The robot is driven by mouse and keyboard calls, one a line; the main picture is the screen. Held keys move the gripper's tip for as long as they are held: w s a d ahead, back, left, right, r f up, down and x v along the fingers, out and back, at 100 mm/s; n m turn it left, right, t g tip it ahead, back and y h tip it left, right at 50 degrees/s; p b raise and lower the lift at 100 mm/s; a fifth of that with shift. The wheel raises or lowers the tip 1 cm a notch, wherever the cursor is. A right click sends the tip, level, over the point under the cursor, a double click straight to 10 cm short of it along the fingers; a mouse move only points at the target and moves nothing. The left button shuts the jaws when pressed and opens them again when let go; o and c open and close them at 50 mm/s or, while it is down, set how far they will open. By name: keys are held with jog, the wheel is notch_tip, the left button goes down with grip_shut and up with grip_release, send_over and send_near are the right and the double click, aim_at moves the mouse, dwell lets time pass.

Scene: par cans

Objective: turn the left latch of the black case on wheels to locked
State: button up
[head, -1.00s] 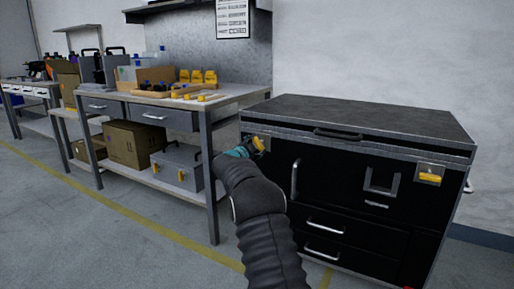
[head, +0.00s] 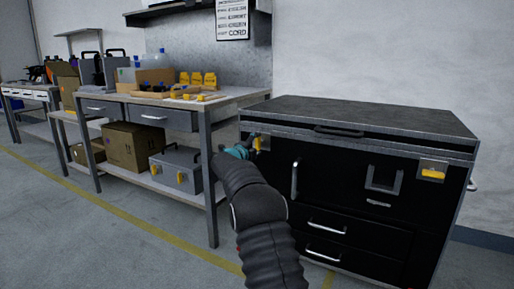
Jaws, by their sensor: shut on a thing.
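The black case (head: 350,205) stands at the right, its front facing me. Its left latch (head: 259,144) is a yellow handle at the upper left of the front and now looks about upright. My gripper (head: 252,146) is at this latch and shut on its handle; the fingers are small and partly hidden by my teal wrist. My arm covers the case's lower left edge. The right latch (head: 432,174) has a yellow handle lying level on a silver plate. The case's wheels are not in view.
A workbench (head: 232,97) stands close at the left of the case, with boxes and yellow items on top. A grey toolbox (head: 177,172) and cardboard boxes (head: 134,146) sit on its lower shelf. The floor in front is clear.

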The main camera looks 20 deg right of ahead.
jog(key=shift+w+a, duration=0.1)
jog(key=shift+a, duration=0.1)
dwell(0.3)
jog(key=o, duration=1.1)
jog(key=shift+a, duration=0.15)
jog(key=shift+o, duration=0.2)
jog(key=shift+d, duration=0.3)
jog(key=v, duration=1.2)
